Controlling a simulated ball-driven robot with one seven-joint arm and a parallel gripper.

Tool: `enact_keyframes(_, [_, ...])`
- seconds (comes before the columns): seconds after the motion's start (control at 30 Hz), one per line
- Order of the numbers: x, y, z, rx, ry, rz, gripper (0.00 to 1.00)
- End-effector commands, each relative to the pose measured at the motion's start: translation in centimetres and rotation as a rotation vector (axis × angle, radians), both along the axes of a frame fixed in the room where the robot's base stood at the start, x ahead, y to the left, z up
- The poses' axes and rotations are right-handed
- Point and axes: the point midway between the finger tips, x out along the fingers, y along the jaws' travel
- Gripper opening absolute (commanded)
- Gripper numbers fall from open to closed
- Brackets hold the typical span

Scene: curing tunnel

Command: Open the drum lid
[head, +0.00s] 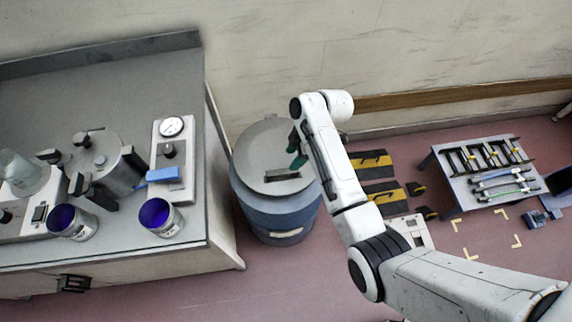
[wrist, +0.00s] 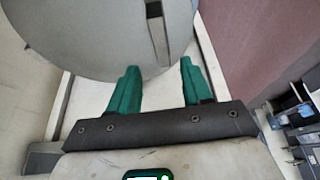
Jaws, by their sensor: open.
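The drum (head: 275,217) is a blue cylinder on the floor beside the grey bench. Its round grey lid (head: 258,148) lies on top and looks closed. A dark bar handle (head: 283,177) lies across the front part of the lid. My gripper (head: 296,152) has green fingers and appears over the right part of the lid, behind the handle in the picture. In the wrist view, my gripper (wrist: 160,65) is open, with nothing between the fingers. The lid (wrist: 85,35) fills the top left there, and the handle (wrist: 157,30) shows ahead of the gap between the fingertips, apart from them.
The bench (head: 200,235) stands close left of the drum, holding a metal pot (head: 105,165), a gauge unit (head: 172,130) and two blue-filled cups. The wall is behind. Black and yellow mats (head: 375,165) and a low tool table (head: 490,170) are to the right.

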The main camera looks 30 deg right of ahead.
Motion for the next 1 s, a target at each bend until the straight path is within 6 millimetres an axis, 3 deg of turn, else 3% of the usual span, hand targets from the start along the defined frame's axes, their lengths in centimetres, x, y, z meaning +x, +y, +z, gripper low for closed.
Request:
enact_keyframes(0.2, [0.4,1.5,-3.7,0.000,0.002,0.000,0.49])
enact_keyframes(0.4, [0.7,2.2,-5.7,-0.002,0.001,-0.002,0.49])
enact_keyframes(0.8, [0.8,2.5,-6.3,-0.002,-0.001,-0.002,0.49])
enact_keyframes(1.0, [0.8,2.5,-6.3,-0.001,0.000,-0.002,0.30])
